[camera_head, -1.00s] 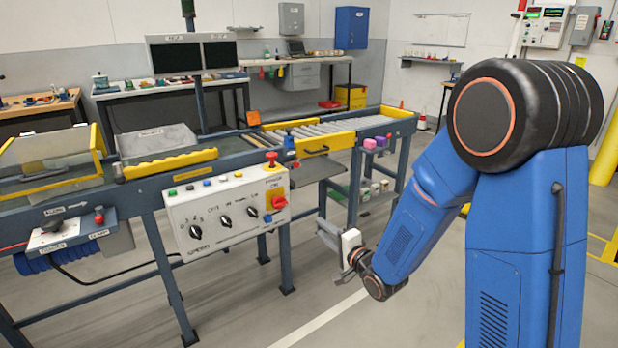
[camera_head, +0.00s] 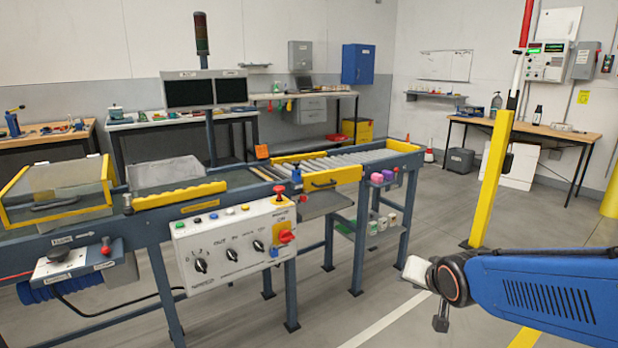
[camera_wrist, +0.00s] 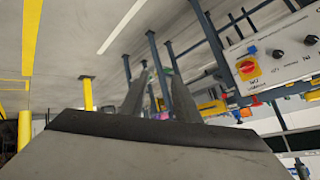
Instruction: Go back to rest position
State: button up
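My gripper (camera_wrist: 157,76) shows in the wrist view as two grey fingers with a gap between them. Nothing is held in the gap. In the head view the pale end of my arm (camera_head: 416,271) is at the lower right, with the blue forearm (camera_head: 550,294) stretching to the right edge. It is apart from the conveyor, over open floor. The fingers are not clear in the head view. The control panel (camera_head: 236,242) has a red rotary switch on yellow (camera_head: 285,237); it also shows upside down in the wrist view (camera_wrist: 248,68).
The conveyor (camera_head: 320,164) with its yellow guards runs across the left and middle. A yellow post (camera_head: 492,180) stands behind my forearm. A wooden bench (camera_head: 540,131) is at the back right. Grey floor (camera_head: 425,205) lies clear between conveyor and post.

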jog(key=s+d+r+n+g, duration=0.1)
jog(key=s+d+n+g, duration=0.1)
jog(key=s, duration=0.9)
jog(key=s+d+n+g, duration=0.1)
jog(key=s+n+g, duration=0.1)
jog(key=s, duration=1)
jog(key=shift+d+r+n+g+h, duration=0.3)
jog(key=shift+d+r+g, duration=0.1)
jog(key=shift+g, duration=0.1)
jog(key=shift+a, duration=0.1)
